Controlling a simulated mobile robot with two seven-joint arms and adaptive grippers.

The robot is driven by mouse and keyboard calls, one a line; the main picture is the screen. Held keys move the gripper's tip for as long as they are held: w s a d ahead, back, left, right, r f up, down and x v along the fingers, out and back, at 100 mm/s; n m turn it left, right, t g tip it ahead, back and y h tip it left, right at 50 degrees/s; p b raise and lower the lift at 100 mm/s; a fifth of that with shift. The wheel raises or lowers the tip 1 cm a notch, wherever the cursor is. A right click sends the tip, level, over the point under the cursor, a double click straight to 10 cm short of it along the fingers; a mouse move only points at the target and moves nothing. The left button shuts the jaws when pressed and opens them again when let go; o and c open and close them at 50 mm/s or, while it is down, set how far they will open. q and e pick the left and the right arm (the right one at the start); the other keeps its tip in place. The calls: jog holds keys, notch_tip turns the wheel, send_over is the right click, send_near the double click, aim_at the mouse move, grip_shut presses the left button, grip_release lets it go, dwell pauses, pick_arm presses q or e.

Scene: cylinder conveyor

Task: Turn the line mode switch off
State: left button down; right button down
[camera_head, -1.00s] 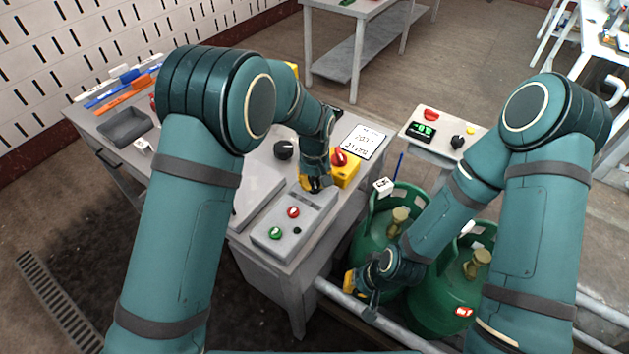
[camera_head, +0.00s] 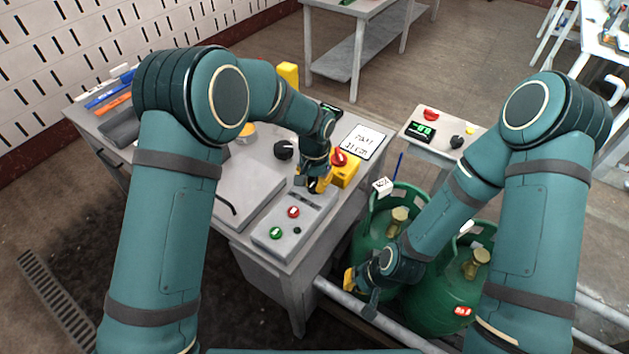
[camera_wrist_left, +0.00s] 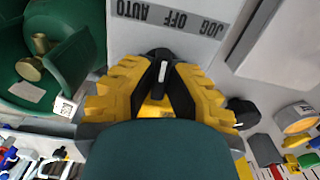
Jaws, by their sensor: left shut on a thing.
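The line mode switch is a black knob with a white line (camera_wrist_left: 163,72), seen in the left wrist view. Its panel carries the upside-down words AUTO, OFF and JOG (camera_wrist_left: 172,20). The white line points roughly toward OFF; I cannot tell its exact setting. My left gripper (camera_head: 316,186) is shut on the knob, its yellow fingers (camera_wrist_left: 160,85) on either side. In the head view the gripper hides the knob at the far end of the grey control box (camera_head: 268,236). My right gripper (camera_head: 360,285) hangs in front of the green cylinders, its fingers partly unclear.
A red button (camera_head: 293,212) and a green button (camera_head: 275,233) sit on the box. A yellow box with a red knob (camera_head: 340,158) stands just right of my left gripper. Green gas cylinders (camera_head: 440,312) stand behind a rail (camera_head: 345,302) on the right.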

aim_at(315, 181)
pick_arm(q)
jog(key=shift+f+m, duration=0.1)
jog(key=shift+m, duration=0.3)
jog(key=c, duration=1)
grip_release()
notch_tip(315, 181, up, 12)
jog(key=shift+r, duration=0.1)
